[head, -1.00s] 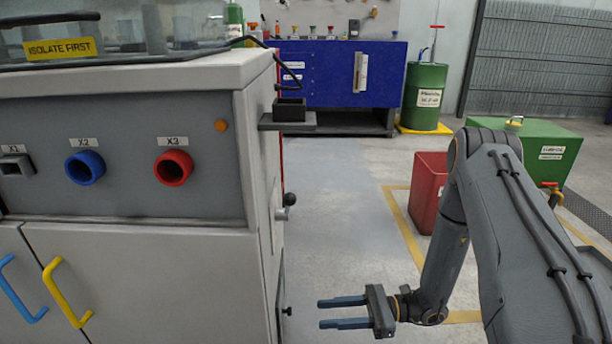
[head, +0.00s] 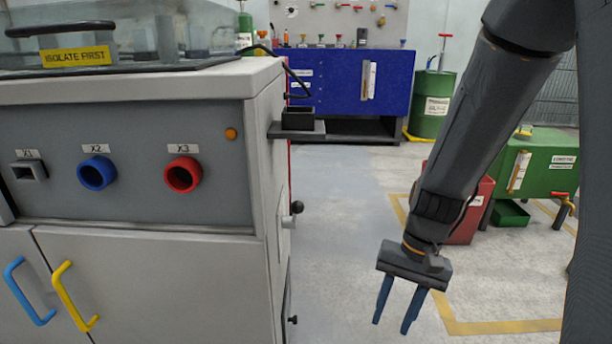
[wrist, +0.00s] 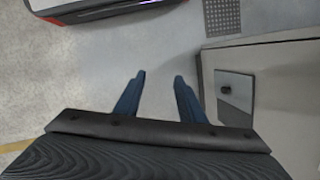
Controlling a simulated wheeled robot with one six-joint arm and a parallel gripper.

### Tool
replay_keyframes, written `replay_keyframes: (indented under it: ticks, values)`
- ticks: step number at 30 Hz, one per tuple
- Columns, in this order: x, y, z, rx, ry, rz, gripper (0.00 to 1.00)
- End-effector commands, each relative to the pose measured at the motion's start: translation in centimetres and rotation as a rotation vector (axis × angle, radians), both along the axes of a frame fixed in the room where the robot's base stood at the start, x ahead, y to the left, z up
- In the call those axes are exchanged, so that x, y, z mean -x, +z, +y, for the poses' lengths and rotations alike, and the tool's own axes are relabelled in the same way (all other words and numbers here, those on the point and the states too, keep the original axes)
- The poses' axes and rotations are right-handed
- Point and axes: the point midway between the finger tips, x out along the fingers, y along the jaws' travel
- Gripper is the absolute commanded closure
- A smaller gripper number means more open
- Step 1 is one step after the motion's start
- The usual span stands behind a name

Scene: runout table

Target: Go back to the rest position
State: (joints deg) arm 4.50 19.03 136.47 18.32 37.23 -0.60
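My gripper (head: 394,306) hangs in the head view with its two blue fingers pointing down, to the right of the grey machine (head: 140,155) and above the open floor. The fingers stand apart with nothing between them. In the wrist view my gripper (wrist: 158,82) also shows both fingers spread and empty, with floor beyond them. My arm comes down from the upper right of the head view.
The machine has a blue port (head: 96,173), a red port (head: 182,175) and a black knob (head: 297,207) on its side. A red bin (head: 468,215) stands behind my arm. A green cabinet (head: 540,165), green drum (head: 433,100) and blue bench (head: 335,80) are further back.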

Motion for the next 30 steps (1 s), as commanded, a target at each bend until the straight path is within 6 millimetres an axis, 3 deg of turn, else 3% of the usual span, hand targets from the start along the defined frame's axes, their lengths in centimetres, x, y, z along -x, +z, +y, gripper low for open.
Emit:
replay_keyframes:
  ticks: [7, 16, 23, 30]
  values:
    - [-1.1, 3.8, -1.7, 0.129, 0.18, -0.243, 0.64]
    - [-2.2, 7.2, -2.1, 0.216, 0.326, -0.448, 0.64]
    - [-0.6, 9.0, 2.9, 0.17, 0.429, -0.436, 0.64]
    - [2.8, 11.6, 9.1, 0.106, 0.572, -0.414, 0.64]
